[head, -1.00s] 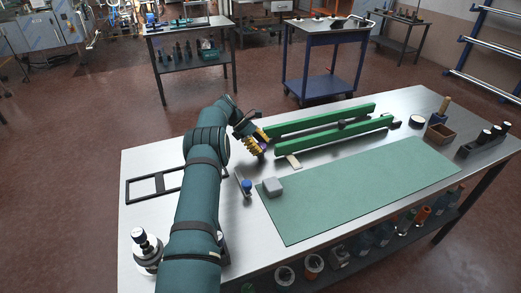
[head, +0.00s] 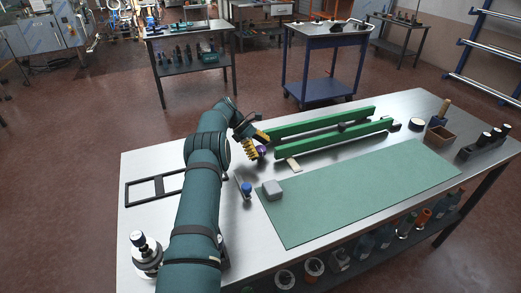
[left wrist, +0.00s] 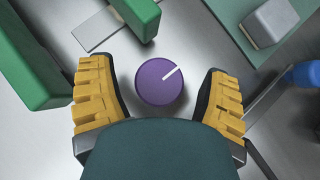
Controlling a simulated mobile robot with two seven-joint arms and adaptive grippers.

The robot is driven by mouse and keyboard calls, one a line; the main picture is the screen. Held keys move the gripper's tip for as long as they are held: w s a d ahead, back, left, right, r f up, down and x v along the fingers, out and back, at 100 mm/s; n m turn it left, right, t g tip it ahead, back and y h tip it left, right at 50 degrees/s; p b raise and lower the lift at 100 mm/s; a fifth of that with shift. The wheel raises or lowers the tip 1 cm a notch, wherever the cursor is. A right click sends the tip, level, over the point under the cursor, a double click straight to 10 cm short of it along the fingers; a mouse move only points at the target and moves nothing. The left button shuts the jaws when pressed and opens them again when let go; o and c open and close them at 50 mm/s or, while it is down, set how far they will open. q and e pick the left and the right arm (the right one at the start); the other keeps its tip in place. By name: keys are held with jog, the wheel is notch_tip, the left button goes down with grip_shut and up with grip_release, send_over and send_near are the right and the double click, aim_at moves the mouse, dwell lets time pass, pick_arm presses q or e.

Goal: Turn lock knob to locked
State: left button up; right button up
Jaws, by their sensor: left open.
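The lock knob is a round purple knob with a white line on its top. It shows in the left wrist view (left wrist: 159,82), where the line points to the upper right, and in the head view (head: 262,151) at the left ends of the green bars. My left gripper (head: 256,146) is over the table there, its yellow fingers pointing down. In the left wrist view its open fingers (left wrist: 160,95) stand on either side of the knob, with gaps between finger and knob. My right gripper is not in view.
Two long green bars (head: 335,135) lie close by the knob. A grey block (head: 272,188) sits on the green mat (head: 360,190). A blue-topped item (head: 247,188) and a black frame (head: 153,188) are nearby. The table's left part is mostly bare.

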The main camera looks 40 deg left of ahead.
aim_at(260, 149)
pick_arm(q)
notch_tip(260, 149, up, 10)
jog(key=shift+f, duration=0.1)
dwell(0.4)
jog(key=shift+s, duration=0.1)
dwell(0.4)
